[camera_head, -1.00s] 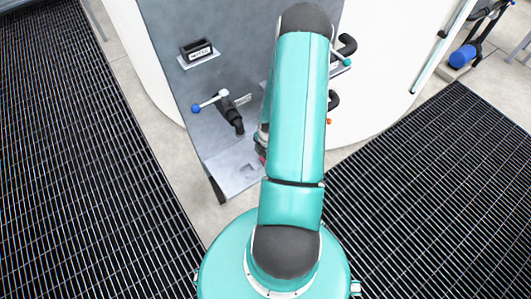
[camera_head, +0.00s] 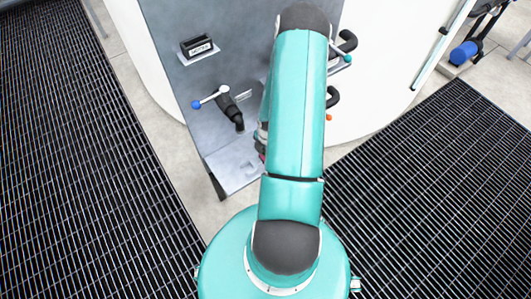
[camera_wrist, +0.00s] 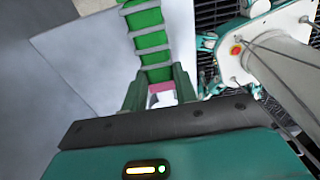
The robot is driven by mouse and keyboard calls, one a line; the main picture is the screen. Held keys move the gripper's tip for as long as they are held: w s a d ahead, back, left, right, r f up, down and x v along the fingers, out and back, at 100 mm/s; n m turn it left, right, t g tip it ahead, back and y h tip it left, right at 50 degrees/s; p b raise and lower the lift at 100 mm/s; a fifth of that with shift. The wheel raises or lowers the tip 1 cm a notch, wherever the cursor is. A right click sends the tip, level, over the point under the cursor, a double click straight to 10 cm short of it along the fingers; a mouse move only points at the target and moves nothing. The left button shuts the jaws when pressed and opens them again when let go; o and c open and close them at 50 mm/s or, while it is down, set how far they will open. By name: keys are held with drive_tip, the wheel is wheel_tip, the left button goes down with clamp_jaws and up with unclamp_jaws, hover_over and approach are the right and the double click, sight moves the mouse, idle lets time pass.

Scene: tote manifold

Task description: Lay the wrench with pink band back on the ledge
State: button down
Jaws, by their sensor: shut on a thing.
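The pink band (camera_wrist: 160,88) of the wrench shows between the two teal fingers of my gripper (camera_wrist: 158,92) in the wrist view. My gripper is shut on the wrench. A green length with grey cross bars (camera_wrist: 150,40) runs up from between the fingers; I cannot tell if it is part of the wrench. In the head view my arm hides most of the gripper and the wrench. A low grey plate (camera_head: 232,166), which looks like the ledge, juts from the foot of the grey panel, just left of my arm.
The grey panel (camera_head: 208,100) carries a black label holder (camera_head: 198,46) and a dark valve (camera_head: 230,105) with a blue-tipped lever (camera_head: 210,98). Black hooked handles (camera_head: 333,97) stand right of my arm. Dark grating lies on both sides.

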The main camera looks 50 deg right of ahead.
drive_tip(key=shift+f, duration=0.1)
drive_tip(key=c, duration=1)
unclamp_jaws()
